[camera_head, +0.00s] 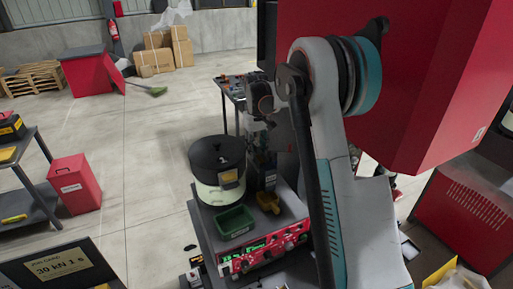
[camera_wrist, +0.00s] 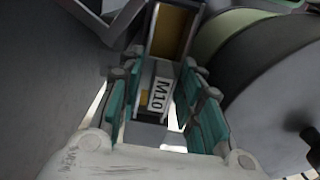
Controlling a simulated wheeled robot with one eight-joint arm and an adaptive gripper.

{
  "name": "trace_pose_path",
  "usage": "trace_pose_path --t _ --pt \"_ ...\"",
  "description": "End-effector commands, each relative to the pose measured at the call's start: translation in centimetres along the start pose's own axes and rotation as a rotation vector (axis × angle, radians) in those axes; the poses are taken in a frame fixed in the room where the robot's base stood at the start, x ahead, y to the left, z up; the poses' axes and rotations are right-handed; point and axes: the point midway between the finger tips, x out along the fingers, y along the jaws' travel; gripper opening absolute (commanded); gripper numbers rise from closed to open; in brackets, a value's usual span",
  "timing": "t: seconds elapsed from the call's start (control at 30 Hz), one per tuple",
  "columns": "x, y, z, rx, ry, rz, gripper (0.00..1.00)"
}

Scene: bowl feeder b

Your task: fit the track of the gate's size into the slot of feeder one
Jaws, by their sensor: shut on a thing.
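In the wrist view my gripper (camera_wrist: 160,82) has its teal-padded fingers on both sides of a dark track with a white M10 label (camera_wrist: 160,95). It is shut on this track. An ochre channel (camera_wrist: 173,32) runs on beyond the label between grey walls. In the head view the feeder (camera_head: 217,158) is a black round bowl on a pale base with a yellowish label. Its rounded side fills the right of the wrist view (camera_wrist: 275,75). My arm hides most of my gripper in the head view. The slot and the gate's size cannot be made out.
A green tray (camera_head: 235,222) and a yellow scoop (camera_head: 268,201) are in front of the feeder, above a red control panel (camera_head: 262,250). A large red box (camera_head: 425,80) is close to my arm at right. Open floor (camera_head: 140,170) lies left of the feeder.

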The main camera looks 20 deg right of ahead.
Motion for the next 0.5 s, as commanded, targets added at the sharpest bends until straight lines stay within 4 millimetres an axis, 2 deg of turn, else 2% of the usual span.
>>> trace_pose_path --t 0.3,0.33,0.37,0.5 --pt "0.36 0.0 -0.04 0.0 0.001 0.0 0.03" --pt "0.33 0.0 -0.04 0.0 0.001 0.0 0.37" --pt "0.28 0.0 -0.04 0.0 0.001 0.0 0.41" --pt "0.24 0.0 -0.04 0.0 0.001 0.0 0.41"
